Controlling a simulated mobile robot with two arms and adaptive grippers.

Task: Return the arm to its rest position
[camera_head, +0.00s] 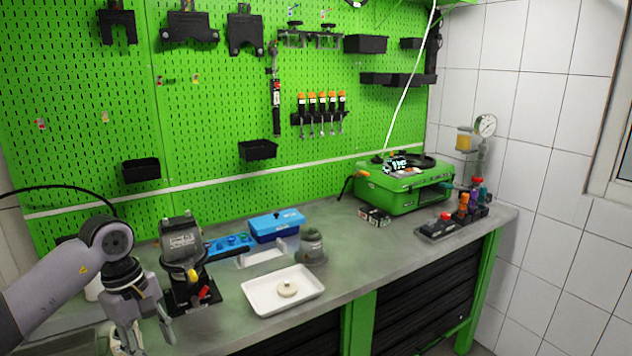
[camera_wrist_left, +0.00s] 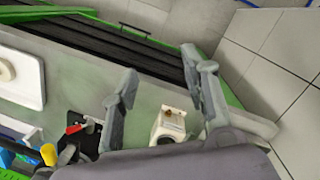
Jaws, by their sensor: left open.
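My left arm (camera_head: 50,285) comes in from the left edge in the head view. My left gripper (camera_head: 149,335) is above the left front of the workbench, pointing down, just left of the black pump unit (camera_head: 181,255). Its fingers are apart with nothing between the tips. In the left wrist view the open fingers (camera_wrist_left: 159,62) reach over the bench edge. A small white object with a round opening (camera_wrist_left: 171,125) shows below, between the fingers, apart from them. My right gripper is in neither view.
A white tray (camera_head: 255,297) with a round pale part (camera_head: 287,288) lies right of the pump unit. Behind are a blue box (camera_head: 277,222) and a grey domed part (camera_head: 312,245). A green case (camera_head: 403,193) stands farther right. The bench front between has free room.

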